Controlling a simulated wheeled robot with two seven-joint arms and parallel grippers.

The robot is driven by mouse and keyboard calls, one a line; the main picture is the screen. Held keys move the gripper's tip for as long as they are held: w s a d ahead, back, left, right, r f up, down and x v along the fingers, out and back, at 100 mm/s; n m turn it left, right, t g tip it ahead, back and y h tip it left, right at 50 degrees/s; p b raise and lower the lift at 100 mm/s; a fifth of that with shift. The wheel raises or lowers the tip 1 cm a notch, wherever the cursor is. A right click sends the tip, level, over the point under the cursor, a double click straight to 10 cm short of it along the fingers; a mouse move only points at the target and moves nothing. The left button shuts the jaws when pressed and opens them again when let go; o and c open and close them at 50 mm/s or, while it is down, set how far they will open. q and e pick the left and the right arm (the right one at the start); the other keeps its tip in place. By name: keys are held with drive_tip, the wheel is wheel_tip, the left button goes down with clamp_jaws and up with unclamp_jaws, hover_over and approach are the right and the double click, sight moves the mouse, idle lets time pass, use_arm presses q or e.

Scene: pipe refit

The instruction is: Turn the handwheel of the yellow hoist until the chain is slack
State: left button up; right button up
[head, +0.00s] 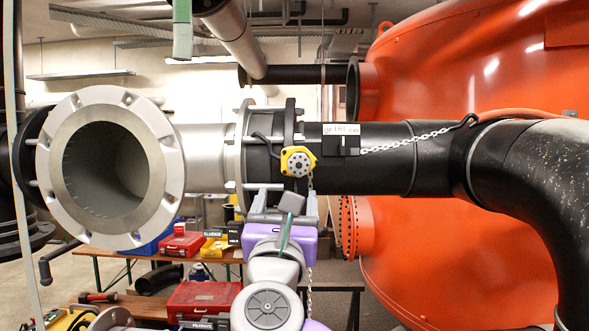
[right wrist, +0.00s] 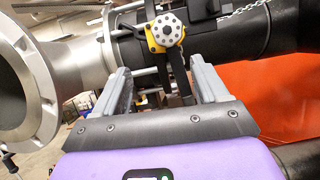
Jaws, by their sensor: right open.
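The yellow hoist (head: 289,162) hangs at the front of the black pipe beside the flange joint. Its round grey handwheel (head: 299,162) faces me. In the right wrist view the handwheel (right wrist: 166,33) is beyond the fingertips, above the space between them. The chain (head: 410,142) runs from the black block on the pipe up right to the elbow, nearly straight with a slight dip. My right gripper (head: 285,198) is just below the hoist, pointing up at it. In the right wrist view its fingers (right wrist: 161,80) are apart, with nothing held. My left gripper is out of view.
A large open grey flange (head: 170,160) stands left of the hoist. A big orange tank (head: 440,240) fills the right behind the black pipe (head: 390,175). A loose chain (head: 310,275) hangs beside my right arm. Red toolboxes (head: 203,300) sit below.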

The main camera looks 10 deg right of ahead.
sight(299, 167)
drive_tip(key=shift+m+h, duration=0.3)
drive_tip(key=shift+m, duration=0.6)
drive_tip(key=w+d+r+p, duration=0.2)
drive_tip(key=w+r+p, duration=0.1)
drive_tip(key=w+d+r+p, duration=0.1)
drive_tip(key=w+r, duration=0.1)
drive_tip(key=shift+w+d, duration=0.15)
drive_tip(key=shift+d, duration=0.05)
drive_tip(key=shift+c, duration=0.3)
drive_tip(key=c, duration=1)
drive_tip(key=shift+n, duration=0.4)
